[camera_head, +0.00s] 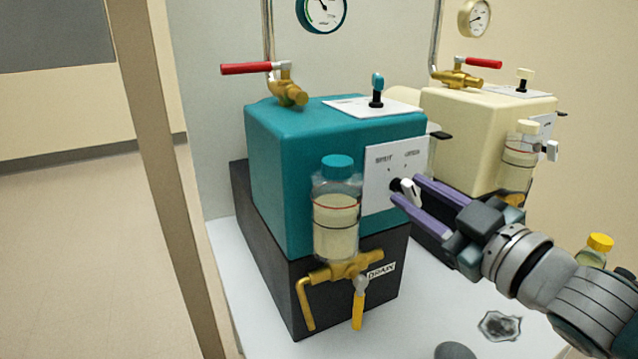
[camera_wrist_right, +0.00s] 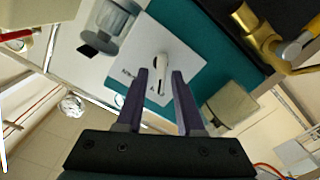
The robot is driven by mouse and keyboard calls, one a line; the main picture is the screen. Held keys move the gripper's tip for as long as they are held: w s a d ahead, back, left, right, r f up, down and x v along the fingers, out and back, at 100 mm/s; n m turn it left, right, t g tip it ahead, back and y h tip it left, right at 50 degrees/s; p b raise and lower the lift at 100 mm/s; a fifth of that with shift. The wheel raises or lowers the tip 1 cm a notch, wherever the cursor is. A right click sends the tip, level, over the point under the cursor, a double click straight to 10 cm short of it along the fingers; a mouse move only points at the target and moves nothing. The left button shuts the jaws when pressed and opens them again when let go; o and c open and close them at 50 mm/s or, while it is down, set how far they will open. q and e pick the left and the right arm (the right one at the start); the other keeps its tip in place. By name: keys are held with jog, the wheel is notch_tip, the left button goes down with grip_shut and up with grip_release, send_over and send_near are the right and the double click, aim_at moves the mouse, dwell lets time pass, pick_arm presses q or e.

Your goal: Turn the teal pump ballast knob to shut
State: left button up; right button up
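The teal pump (camera_head: 290,140) stands on a dark base, with a white plate (camera_head: 376,190) on its front lettered SHUT at left and OPEN at right. The ballast knob (camera_head: 406,187), a white lever on a dark hub, sits on this plate. My right gripper (camera_head: 408,189) is open at the knob. In the right wrist view the white knob (camera_wrist_right: 161,66) lies between the two purple fingertips (camera_wrist_right: 160,73), with a visible gap on each side. Which mark the knob points to is hard to tell. My left gripper is not in view.
A bottle (camera_head: 337,215) with a teal cap and a brass drain valve (camera_head: 345,268) stand left of the plate. A cream pump (camera_head: 470,130) is close behind at right. Red-handled valves (camera_head: 247,68) sit above. A yellow-capped bottle (camera_head: 597,247) is at right.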

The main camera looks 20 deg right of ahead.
jog(key=shift+o, duration=0.4)
jog(key=shift+s, duration=0.1)
jog(key=shift+s, duration=0.35)
jog(key=s+p, duration=0.1)
jog(key=s, duration=0.8)
jog(key=shift+d+p, duration=0.4)
jog(key=shift+r, duration=0.1)
